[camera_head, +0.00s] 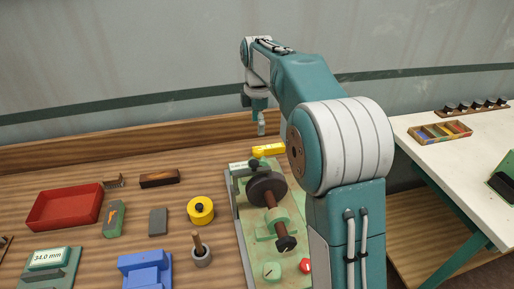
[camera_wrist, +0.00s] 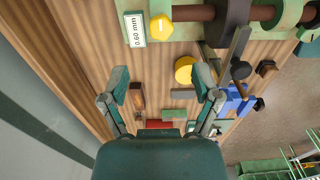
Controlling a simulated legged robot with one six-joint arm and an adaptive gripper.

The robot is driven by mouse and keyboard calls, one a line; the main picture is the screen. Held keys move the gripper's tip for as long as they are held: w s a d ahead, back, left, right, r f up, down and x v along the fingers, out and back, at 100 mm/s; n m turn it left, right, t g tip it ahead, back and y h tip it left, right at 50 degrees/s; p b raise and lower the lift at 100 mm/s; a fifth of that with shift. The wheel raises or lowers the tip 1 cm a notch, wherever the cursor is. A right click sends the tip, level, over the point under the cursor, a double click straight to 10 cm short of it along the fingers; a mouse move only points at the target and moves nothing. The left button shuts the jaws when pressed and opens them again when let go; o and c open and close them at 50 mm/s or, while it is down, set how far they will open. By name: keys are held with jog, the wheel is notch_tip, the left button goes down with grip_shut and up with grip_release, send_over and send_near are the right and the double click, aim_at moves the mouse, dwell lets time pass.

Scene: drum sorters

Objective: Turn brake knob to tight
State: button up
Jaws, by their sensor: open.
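The winder fixture (camera_head: 241,232) has a pale green base, a dark drum on a brown shaft and several knobs. A yellow knob (camera_wrist: 160,24) with a white pointer mark sits beside a 0.60 mm label (camera_wrist: 133,28) at the top of the wrist view. In the head view a yellow part (camera_head: 268,150) shows at the fixture's far end. A red knob (camera_head: 305,265) and a green knob (camera_head: 272,270) sit at its near end. No lettering shows which is the brake. My gripper (camera_wrist: 162,82) is open and empty, apart from the knobs; in the head view it hangs (camera_head: 261,125) above the far end.
A yellow round weight (camera_head: 201,211), a blue block (camera_head: 145,270), a mortar-like cup (camera_head: 201,255), a red tray (camera_head: 65,207) and a 34.0 mm display (camera_head: 48,259) stand to the left. A white table (camera_head: 440,180) is at right. The wall is close behind.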

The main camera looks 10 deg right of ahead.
aim_at(258, 150)
notch_tip(258, 150, down, 9)
jog(key=shift+r, duration=0.1)
dwell(0.3)
grip_shut()
